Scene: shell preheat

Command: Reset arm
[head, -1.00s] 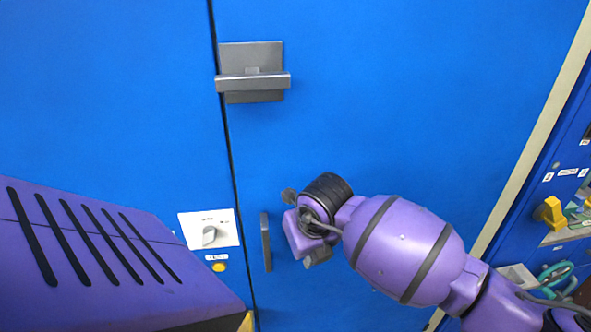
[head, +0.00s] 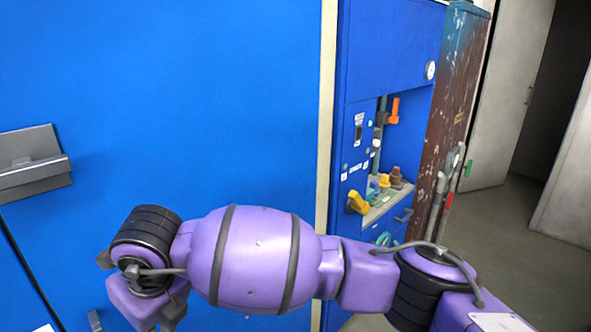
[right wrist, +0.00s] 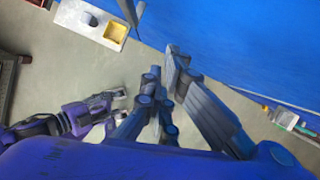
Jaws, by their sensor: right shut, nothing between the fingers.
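My right arm crosses the lower part of the head view, and its wrist is at the left, in front of the blue door (head: 230,90). In the head view the right gripper is mostly hidden behind the wrist. In the right wrist view the right gripper (right wrist: 168,75) is shut and empty, with its fingers apart from the blue surface at the upper right. A purple arm, apparently my left one, shows at the left of that view with its gripper (right wrist: 115,108) small and blurred. The left gripper is outside the head view.
A grey door handle (head: 33,165) is at the left of the head view. A control recess with a yellow knob (head: 357,202) lies right of the pale door edge. A rusty column (head: 453,110) and open grey door (head: 513,90) stand farther right, beside bare floor (head: 520,240).

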